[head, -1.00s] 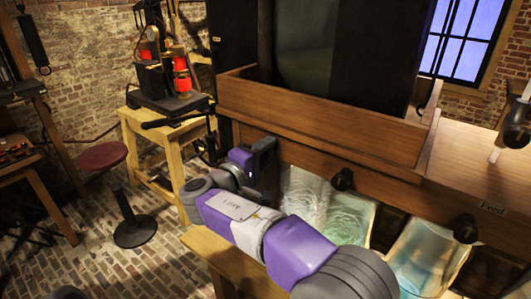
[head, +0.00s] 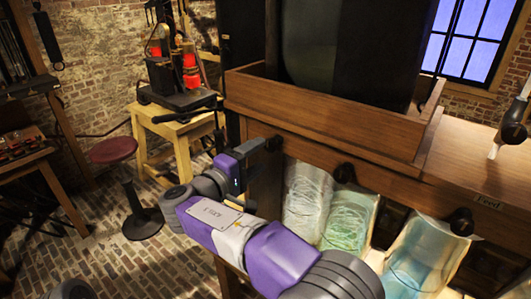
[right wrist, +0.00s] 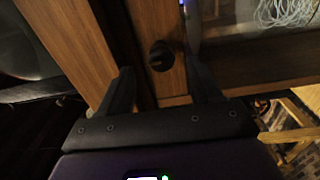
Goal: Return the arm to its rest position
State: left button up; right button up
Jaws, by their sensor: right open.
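My right arm is purple and grey and reaches in from the bottom of the head view. Its dark right gripper (head: 270,146) is beside the front face of the wooden bench, left of the glass bins. In the right wrist view the two black fingers (right wrist: 161,88) stand wide apart with nothing held between them. A round black knob (right wrist: 160,55) on the wooden front shows beyond the gap, and I cannot tell whether a finger touches the wood. My left gripper does not show.
Tilted glass bins (head: 308,195) hang under the bench (head: 330,115), with another bin (head: 425,255) to the right. Black knobs (head: 345,173) stick out above them. A stool (head: 113,150) and a small wooden table (head: 165,125) stand left. Brick floor there is open.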

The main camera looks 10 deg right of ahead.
jog(key=shift+s+a, duration=0.4)
jog(key=shift+a, duration=0.2)
jog(key=shift+w+f, duration=0.1)
jog(key=s+d+f+n+g+y, duration=0.1)
jog(key=d+f+n+g+y, duration=0.2)
jog(key=f, duration=1.4)
jog(key=f+n+g+y, duration=0.1)
jog(key=f+g+y, duration=0.3)
jog(key=f, duration=1.2)
jog(key=s+a+f+m+g+y, duration=0.1)
jog(key=s+f+m+y, duration=0.4)
jog(key=s+f, duration=0.7)
jog(key=s+a+f+m+g+y, duration=0.2)
jog(key=s+f+m+y, duration=0.4)
jog(key=s+f+m, duration=0.3)
jog(key=s+f, duration=0.4)
jog(key=shift+s+a+y, duration=0.25)
jog(key=shift+a+y, duration=0.05)
